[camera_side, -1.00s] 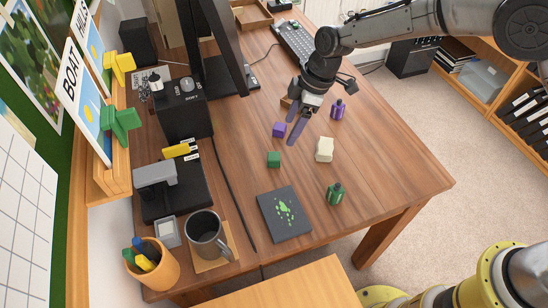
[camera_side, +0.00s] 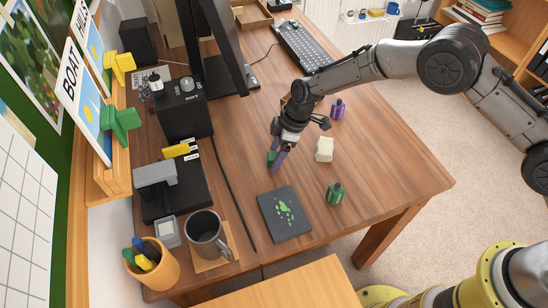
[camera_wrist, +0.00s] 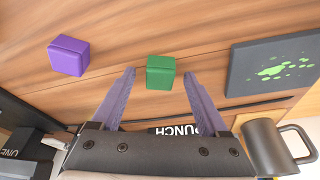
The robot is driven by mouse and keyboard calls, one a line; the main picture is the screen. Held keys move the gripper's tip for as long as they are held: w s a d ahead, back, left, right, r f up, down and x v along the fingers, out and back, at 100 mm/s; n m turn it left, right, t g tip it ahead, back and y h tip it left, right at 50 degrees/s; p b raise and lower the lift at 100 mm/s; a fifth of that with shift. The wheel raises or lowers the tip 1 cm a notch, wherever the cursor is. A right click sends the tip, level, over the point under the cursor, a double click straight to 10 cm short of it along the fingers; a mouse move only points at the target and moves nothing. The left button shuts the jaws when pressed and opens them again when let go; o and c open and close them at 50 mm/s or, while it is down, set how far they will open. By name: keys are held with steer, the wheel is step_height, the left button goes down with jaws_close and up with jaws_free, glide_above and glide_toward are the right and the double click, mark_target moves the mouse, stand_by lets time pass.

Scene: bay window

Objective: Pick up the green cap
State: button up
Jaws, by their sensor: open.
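A small green cube-shaped piece (camera_wrist: 160,73), which looks like the green cap, lies on the wooden desk. In the wrist view it shows between the two purple fingertips of my open gripper (camera_wrist: 159,76), with space on both sides. In the side view my gripper (camera_side: 275,164) is down over the green piece (camera_side: 271,157) and hides part of it. I cannot tell how far above the desk the fingertips are. A green bottle-like thing (camera_side: 335,194) stands apart, near the desk's right edge.
A purple cube (camera_wrist: 69,56) lies left of the green piece in the wrist view. A dark pad with green splotches (camera_side: 270,219) lies nearby. A cream block (camera_side: 324,149) and a purple bottle (camera_side: 338,109) stand to the right. A grey mug (camera_side: 203,231) is front left.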

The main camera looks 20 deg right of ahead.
steer(key=shift+f, duration=0.1)
jaws_close()
stand_by(0.4)
